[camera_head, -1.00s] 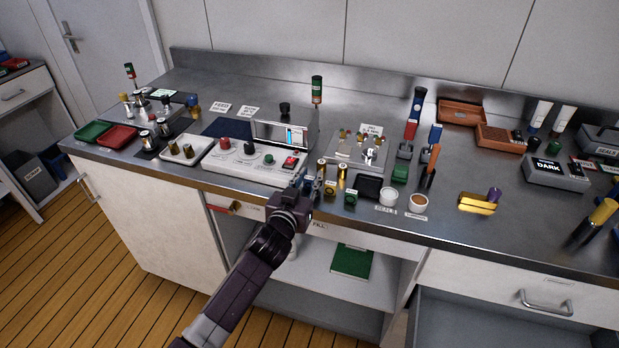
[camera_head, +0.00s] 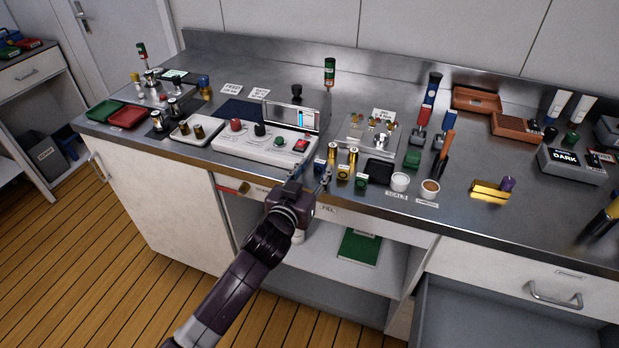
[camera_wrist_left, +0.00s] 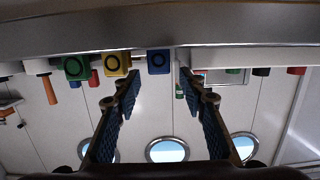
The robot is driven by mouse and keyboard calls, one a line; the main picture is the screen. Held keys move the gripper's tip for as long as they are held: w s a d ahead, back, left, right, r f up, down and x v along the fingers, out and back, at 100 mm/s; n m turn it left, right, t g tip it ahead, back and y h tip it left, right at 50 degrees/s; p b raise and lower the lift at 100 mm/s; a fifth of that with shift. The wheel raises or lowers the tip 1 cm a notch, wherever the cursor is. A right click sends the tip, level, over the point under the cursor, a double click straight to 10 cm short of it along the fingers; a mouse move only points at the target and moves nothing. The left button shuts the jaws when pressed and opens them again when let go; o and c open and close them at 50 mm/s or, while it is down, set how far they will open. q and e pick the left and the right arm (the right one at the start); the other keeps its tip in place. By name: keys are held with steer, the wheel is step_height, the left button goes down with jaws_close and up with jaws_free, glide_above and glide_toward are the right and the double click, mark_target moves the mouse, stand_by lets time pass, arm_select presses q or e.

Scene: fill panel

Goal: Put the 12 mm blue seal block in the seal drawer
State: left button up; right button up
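The blue seal block (camera_head: 320,168) stands at the front edge of the counter, left of a yellow block (camera_head: 343,172) and a green block (camera_head: 361,182). My left gripper (camera_head: 311,180) is just in front of it, close to the counter edge. In the left wrist view the gripper (camera_wrist_left: 158,85) is open and empty, and the blue block (camera_wrist_left: 158,62) shows beyond and between its fingertips, apart from them. A wide drawer (camera_head: 500,315) stands open at the lower right; its label is too small to read, so I cannot tell if it is the seal drawer.
A control panel (camera_head: 262,147) with knobs stands behind and left of the gripper. Gold cylinders (camera_head: 333,153), a black tray (camera_head: 379,171) and small white cups (camera_head: 400,182) crowd the blocks. An open shelf (camera_head: 340,265) with a green book lies below.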

arm_select(q)
steer(key=shift+v, duration=1.65)
